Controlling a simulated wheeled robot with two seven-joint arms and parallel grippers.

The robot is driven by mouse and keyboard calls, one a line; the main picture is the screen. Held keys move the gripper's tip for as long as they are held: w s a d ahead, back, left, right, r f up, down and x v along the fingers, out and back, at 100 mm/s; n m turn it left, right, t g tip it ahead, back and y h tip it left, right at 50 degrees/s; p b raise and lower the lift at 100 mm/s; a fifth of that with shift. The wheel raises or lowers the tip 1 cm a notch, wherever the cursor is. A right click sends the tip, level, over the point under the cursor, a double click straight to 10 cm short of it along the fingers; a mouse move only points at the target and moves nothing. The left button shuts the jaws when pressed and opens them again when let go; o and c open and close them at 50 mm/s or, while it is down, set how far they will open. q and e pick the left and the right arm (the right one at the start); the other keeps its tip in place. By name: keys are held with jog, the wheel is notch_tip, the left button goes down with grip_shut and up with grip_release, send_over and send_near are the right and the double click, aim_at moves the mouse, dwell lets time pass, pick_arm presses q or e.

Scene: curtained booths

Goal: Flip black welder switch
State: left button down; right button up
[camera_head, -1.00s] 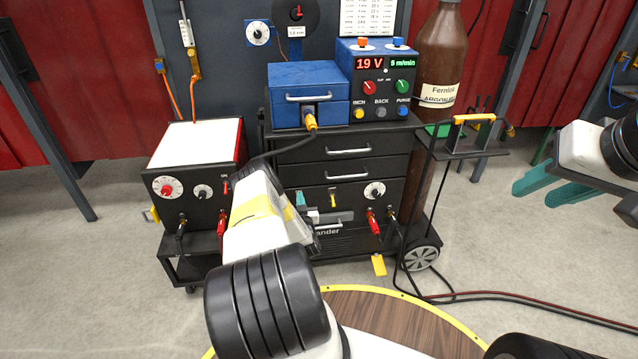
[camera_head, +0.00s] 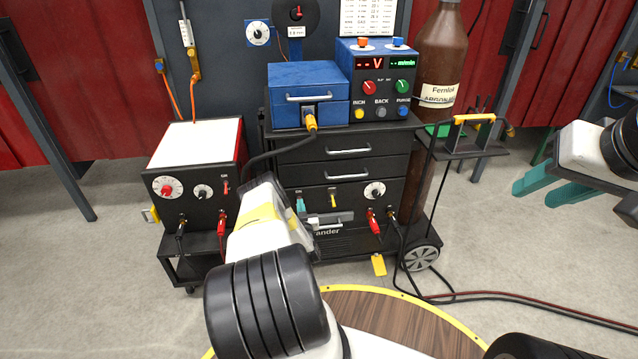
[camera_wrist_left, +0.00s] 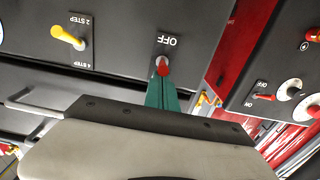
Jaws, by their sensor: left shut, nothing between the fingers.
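The black welder (camera_head: 352,210) is the dark unit low in the cart, below the drawers. In the left wrist view, its red-tipped switch (camera_wrist_left: 162,66) sits beside an upside-down OFF label. The other end of the switch plate is hidden. My left gripper (camera_wrist_left: 162,88) has its teal fingers shut and empty, right at the switch; I cannot tell whether they touch it. In the head view, the left gripper (camera_head: 300,203) is in front of the welder's left side. My right gripper (camera_head: 532,193) is open and empty, far right, away from the cart.
A yellow 2 step/4 step switch (camera_wrist_left: 65,36) is on the same panel. A red-sided welder (camera_head: 195,150) stands left. A blue unit (camera_head: 372,68) on top shows dashes on its displays. A gas bottle (camera_head: 440,60) stands behind right. Cables lie on the floor right.

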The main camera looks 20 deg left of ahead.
pick_arm(q)
jog(key=v, duration=0.7)
dwell(0.6)
